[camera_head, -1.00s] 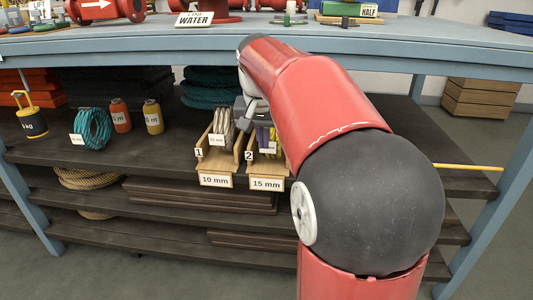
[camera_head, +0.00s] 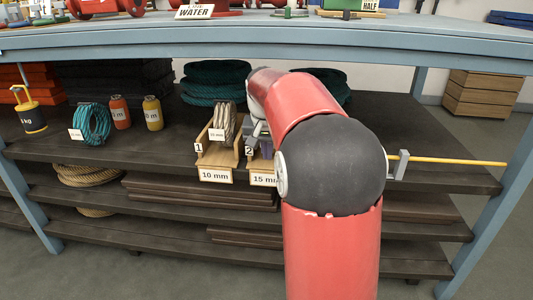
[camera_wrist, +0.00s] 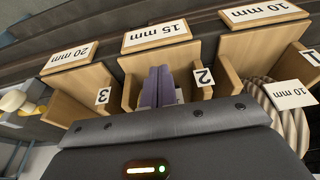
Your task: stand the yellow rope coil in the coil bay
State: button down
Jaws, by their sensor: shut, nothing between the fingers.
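I cannot make out the yellow rope coil for certain in the current views. The wooden bay marked 2, labelled 15 mm (camera_wrist: 153,34), is at my gripper. My gripper (camera_wrist: 158,75) is shut and empty there, with two purple upright pieces close together in front of its dark body. A small white patch shows beside them; whatever lies behind is hidden. In the head view my arm covers most of that bay, and its label (camera_head: 263,180) is partly hidden. A cream coil tagged 10 mm (camera_head: 224,120) stands in bay 1, labelled 10 mm (camera_head: 214,175).
Bay 3, labelled 20 mm (camera_wrist: 70,54), looks empty in the wrist view. A teal coil (camera_head: 98,124), an orange bottle (camera_head: 119,113) and a yellow bottle (camera_head: 152,113) stand left on the shelf (camera_head: 120,158). The blue worktop edge (camera_head: 200,45) overhangs it. A yellow rod (camera_head: 455,161) is at right.

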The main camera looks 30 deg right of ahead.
jog(key=w+p, duration=0.1)
jog(key=w+d+p, duration=0.1)
jog(key=shift+d+r+p, duration=0.2)
jog(key=shift+p, duration=0.1)
jog(key=shift+w+d+f, duration=0.1)
jog(key=shift+w+f, duration=0.05)
